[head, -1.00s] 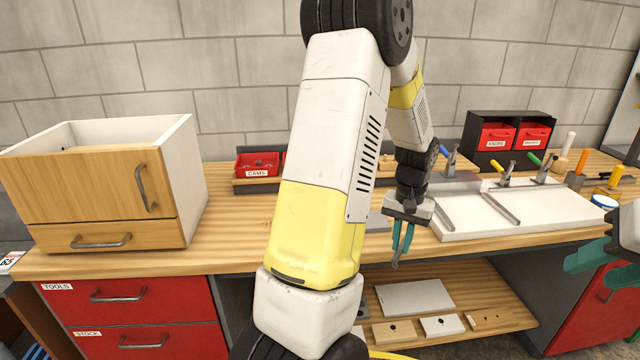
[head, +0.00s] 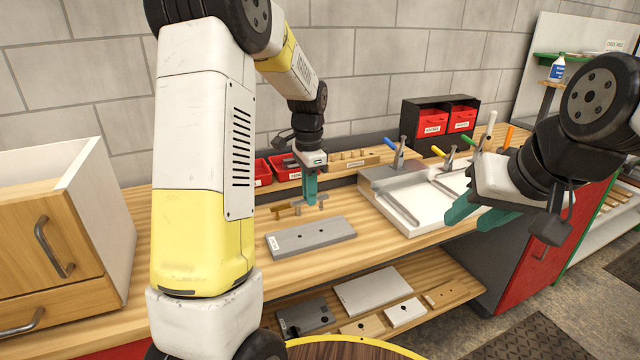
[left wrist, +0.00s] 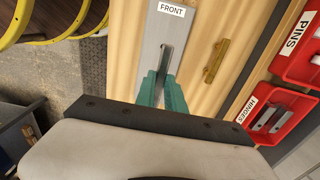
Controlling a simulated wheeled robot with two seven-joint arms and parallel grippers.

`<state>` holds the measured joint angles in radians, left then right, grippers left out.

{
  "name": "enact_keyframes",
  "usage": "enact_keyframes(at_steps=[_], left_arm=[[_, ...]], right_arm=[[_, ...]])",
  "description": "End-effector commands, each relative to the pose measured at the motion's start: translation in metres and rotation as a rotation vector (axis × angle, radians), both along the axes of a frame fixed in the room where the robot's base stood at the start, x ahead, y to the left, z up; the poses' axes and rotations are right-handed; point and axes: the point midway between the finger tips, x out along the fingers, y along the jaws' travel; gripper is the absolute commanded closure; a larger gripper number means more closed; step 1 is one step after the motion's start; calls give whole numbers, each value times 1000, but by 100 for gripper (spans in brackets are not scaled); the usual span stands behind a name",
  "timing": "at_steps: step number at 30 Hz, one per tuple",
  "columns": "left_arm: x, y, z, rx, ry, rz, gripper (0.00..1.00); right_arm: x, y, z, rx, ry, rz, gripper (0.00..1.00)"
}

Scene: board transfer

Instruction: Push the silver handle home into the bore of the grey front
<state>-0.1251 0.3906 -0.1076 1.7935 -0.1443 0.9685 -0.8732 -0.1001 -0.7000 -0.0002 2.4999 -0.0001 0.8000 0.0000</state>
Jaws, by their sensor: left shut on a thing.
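The grey front (head: 312,238) lies flat on the bench with dark holes in its top. In the left wrist view a grey plate with a FRONT label (left wrist: 171,10) runs under my fingers. My left gripper (head: 310,200) points down just behind the front in the head view. It is shut on the silver handle (left wrist: 165,55), which shows between the teal fingertips in the left wrist view. The handle's lower end is hard to see, and I cannot tell whether it touches the front. My right gripper (head: 466,222) is open and empty at the right, in front of the white board.
A brass handle (left wrist: 216,61) lies beside the front. Red bins (head: 262,172) stand behind, and a white board in a clamping fixture (head: 425,205) stands to the right. A wooden cabinet (head: 50,235) is at the left. Spare boards (head: 372,291) lie on the lower shelf.

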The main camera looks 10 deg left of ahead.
Motion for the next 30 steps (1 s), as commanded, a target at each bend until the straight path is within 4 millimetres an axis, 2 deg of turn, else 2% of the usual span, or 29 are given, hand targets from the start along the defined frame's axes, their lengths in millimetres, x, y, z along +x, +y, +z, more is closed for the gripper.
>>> enact_keyframes(at_steps=[10,24,30], left_arm=[[-1,0,-5,0,1,2,100],[-1,1,-47,1,3,2,100],[-1,1,-56,-1,1,3,100]], right_arm=[[0,0,0,0,0,0,61],[0,0,0,0,0,0,61],[0,0,0,0,0,0,61]])
